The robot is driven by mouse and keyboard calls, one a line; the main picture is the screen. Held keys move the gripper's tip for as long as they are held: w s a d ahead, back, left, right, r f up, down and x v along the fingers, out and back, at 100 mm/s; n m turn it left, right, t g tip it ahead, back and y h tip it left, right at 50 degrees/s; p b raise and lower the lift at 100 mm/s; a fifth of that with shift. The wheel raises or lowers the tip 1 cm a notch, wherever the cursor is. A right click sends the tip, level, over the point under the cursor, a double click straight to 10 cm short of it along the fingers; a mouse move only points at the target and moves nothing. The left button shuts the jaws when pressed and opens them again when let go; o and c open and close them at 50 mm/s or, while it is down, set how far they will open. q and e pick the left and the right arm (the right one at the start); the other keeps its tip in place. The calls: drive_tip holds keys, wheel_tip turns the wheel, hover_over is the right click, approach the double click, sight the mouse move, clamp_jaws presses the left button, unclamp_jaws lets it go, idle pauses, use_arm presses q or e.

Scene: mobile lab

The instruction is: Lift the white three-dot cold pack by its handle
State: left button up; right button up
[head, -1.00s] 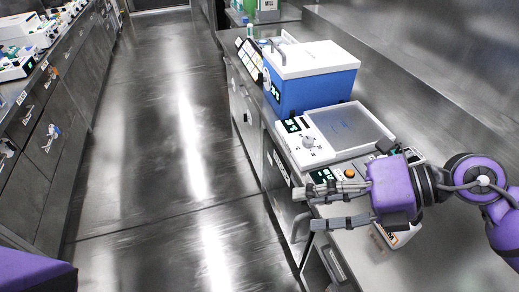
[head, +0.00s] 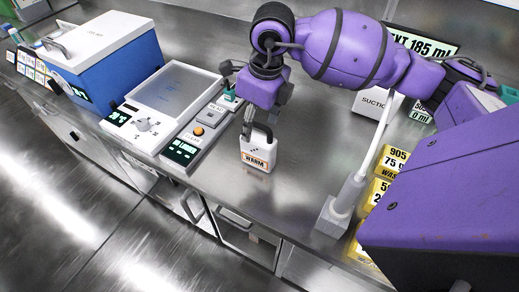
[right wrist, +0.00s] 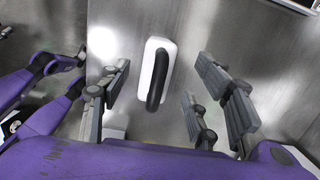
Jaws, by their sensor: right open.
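The white pack (head: 258,155) stands upright on the steel bench in the head view. It has a dark loop handle on top, small dark dots on its face and an orange label that seems to read "WARM". In the right wrist view the pack (right wrist: 163,51) shows from above, its black handle (right wrist: 152,88) lying along it. My right gripper (right wrist: 160,66) is open and empty, its fingers apart on either side of the pack in that view. In the head view the right gripper (head: 262,122) points down just above the handle. My left gripper is not in view.
A white device (head: 147,128) with a knob and grey plate stands to the left, beside a blue box (head: 110,70) with a white lid. A white post (head: 345,205) and yellow labelled blocks (head: 381,187) stand to the right. Bare bench lies around the pack.

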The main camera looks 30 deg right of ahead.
sight(256, 136)
drive_tip(key=f, duration=0.4)
drive_tip(key=shift+s+f+p, duration=0.2)
drive_tip(key=shift+f+p, duration=0.05)
drive_tip(key=shift+p, duration=0.1)
drive_tip(key=shift+w+f, duration=0.1)
drive_tip(key=shift+f, duration=0.35)
drive_tip(key=shift+r, duration=0.1)
clamp_jaws()
